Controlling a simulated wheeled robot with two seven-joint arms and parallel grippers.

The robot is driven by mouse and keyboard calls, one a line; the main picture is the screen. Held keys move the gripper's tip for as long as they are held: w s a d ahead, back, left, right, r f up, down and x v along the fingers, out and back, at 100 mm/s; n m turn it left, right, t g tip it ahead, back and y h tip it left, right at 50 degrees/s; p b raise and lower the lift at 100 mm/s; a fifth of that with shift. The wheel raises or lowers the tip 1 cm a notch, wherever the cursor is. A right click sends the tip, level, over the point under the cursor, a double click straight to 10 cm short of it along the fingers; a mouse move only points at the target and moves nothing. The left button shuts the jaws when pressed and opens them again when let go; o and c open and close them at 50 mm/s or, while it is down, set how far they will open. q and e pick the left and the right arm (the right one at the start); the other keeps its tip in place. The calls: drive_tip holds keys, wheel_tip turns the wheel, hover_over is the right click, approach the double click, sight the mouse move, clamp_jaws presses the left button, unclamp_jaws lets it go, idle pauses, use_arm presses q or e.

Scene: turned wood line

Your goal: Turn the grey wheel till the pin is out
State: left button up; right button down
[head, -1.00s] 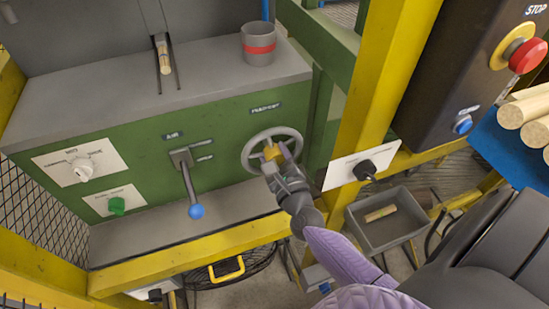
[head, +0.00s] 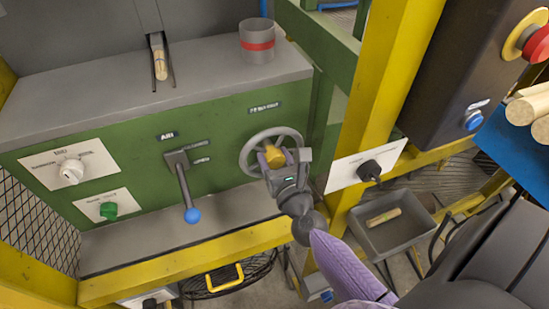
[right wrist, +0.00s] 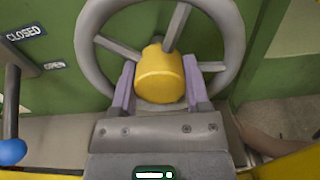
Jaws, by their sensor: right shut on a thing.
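The grey wheel (head: 250,146) is on the green front panel, with a yellow hub (head: 274,157) at its middle. In the right wrist view the wheel's rim (right wrist: 236,45) and spokes surround the yellow hub (right wrist: 161,75). My right gripper (head: 282,160) is shut on the hub, one lilac finger on each side. A light wood piece (head: 159,62) sits between two dark prongs above the grey top; I cannot tell whether it is the pin. No other pin is clear in view. My left gripper is not in view.
A blue-knobbed lever (head: 192,214) hangs left of the wheel. A yellow post (head: 372,100) stands close on the right. A grey cup with a red band (head: 257,44) stands on the machine top. A grey bin (head: 372,243) is below right.

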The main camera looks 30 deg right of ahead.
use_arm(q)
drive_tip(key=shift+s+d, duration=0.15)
use_arm(e)
drive_tip(key=shift+f, duration=0.2)
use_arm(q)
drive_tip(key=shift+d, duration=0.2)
use_arm(e)
drive_tip(key=shift+c, duration=0.3)
unclamp_jaws()
drive_tip(key=shift+r, duration=0.1)
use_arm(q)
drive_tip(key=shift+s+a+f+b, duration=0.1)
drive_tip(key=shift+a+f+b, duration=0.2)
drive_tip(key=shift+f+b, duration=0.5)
use_arm(e)
drive_tip(key=v, duration=1)
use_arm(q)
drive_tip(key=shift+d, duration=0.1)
use_arm(e)
drive_tip(key=shift+d, duration=0.1)
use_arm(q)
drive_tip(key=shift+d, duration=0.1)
